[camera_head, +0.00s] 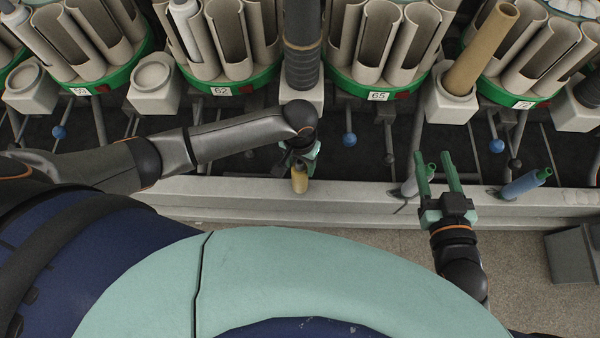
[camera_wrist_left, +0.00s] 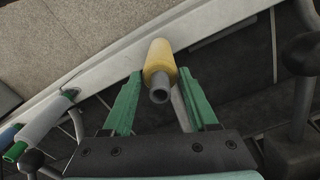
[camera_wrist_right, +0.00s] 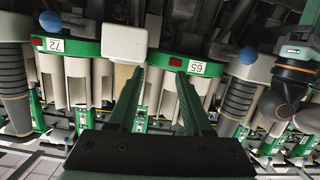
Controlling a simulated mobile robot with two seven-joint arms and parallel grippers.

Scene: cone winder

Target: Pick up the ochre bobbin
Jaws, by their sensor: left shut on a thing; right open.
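The ochre bobbin (camera_head: 299,181) is at the machine's front ledge, below the middle of the head view. My left gripper (camera_head: 302,158) is shut on it. In the left wrist view the ochre bobbin (camera_wrist_left: 159,62) sits between the green fingers of my left gripper (camera_wrist_left: 160,76), its grey tube end facing the camera. I cannot tell whether it still touches its support. My right gripper (camera_head: 433,160) is open and empty, above the ledge between a pale bobbin and a blue one. The right wrist view shows no bobbin between the fingers of my right gripper (camera_wrist_right: 160,74).
A pale bobbin (camera_head: 409,187) and a blue bobbin (camera_head: 524,185), both with green ends, lean at the ledge (camera_head: 350,200). Round green-based magazines (camera_head: 375,92) and a tall tan tube (camera_head: 482,50) stand behind. A grey box (camera_head: 572,262) is on the floor at right.

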